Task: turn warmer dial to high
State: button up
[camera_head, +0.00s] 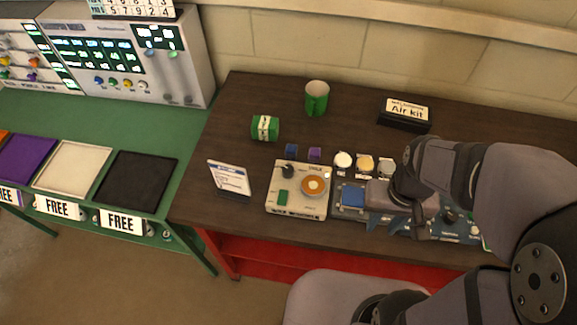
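A cream box (295,208), which looks like the warmer, lies on the dark wooden table. It has a round orange and white disc (313,186) on its right side. A black knob (289,171), likely the dial, stands at its back left; its setting is too small to read. A green patch (283,197) shows at its front left. My gripper (400,222) is to the right of the box, over a blue device (350,197), and apart from the knob. My arm and gripper hide much of that device. I cannot tell whether the fingers are open or shut.
A small sign (229,178) stands left of the box. Behind it are blue (291,150) and purple (314,155) cubes and several round-topped jars (343,160).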

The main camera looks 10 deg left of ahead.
jog(key=shift+o, duration=1.4)
jog(key=w+a+n+b, duration=0.1)
jog(key=w+a+n, duration=0.3)
jog(key=w, duration=0.3)
jog(key=shift+a+r, duration=0.45)
jog(key=shift+a, duration=0.2)
jog(key=n+b, duration=0.2)
jog(key=n, duration=0.7)
send_over(288, 168)
jog(key=shift+r, duration=0.35)
jog(key=shift+f+p, duration=1)
jog(key=shift+f, duration=2.65)
jog(key=c, duration=1)
